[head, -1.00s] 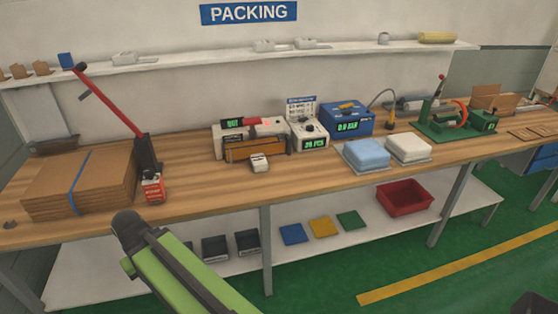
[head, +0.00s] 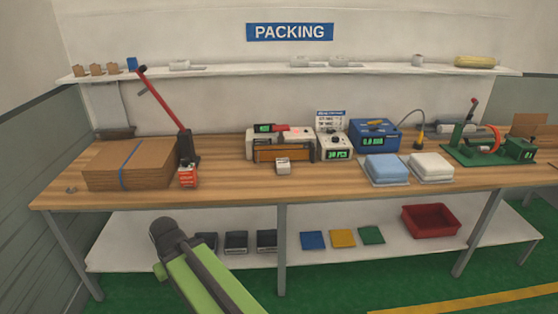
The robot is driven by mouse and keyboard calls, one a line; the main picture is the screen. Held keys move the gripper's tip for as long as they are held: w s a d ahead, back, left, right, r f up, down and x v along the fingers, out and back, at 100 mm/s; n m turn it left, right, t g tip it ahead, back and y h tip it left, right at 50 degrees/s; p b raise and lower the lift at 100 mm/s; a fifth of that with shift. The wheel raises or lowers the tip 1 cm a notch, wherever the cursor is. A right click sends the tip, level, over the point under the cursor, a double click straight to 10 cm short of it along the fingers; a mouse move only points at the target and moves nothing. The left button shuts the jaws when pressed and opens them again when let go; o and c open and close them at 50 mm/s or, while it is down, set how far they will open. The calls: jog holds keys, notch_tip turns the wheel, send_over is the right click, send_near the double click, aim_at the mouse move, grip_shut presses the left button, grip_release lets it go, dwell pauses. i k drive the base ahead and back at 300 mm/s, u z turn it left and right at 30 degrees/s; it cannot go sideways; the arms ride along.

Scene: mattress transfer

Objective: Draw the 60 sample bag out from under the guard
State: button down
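A white sealing machine (head: 254,138) stands at the middle back of the bench, with an amber-orange guard (head: 284,152) across its front. A small white block (head: 283,166) sits on the bench just in front of the guard. I cannot make out a 60 sample bag under the guard; the area beneath it is too small and dark. My green arm shows at the bottom, below the bench front, well away from the machine. My gripper is not in view.
The front middle is clear. A red bin (head: 431,219) sits below.

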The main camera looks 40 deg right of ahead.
aim_at(284, 166)
jog(key=u, duration=0.05)
jog(key=i, duration=0.9)
jog(key=z, duration=0.1)
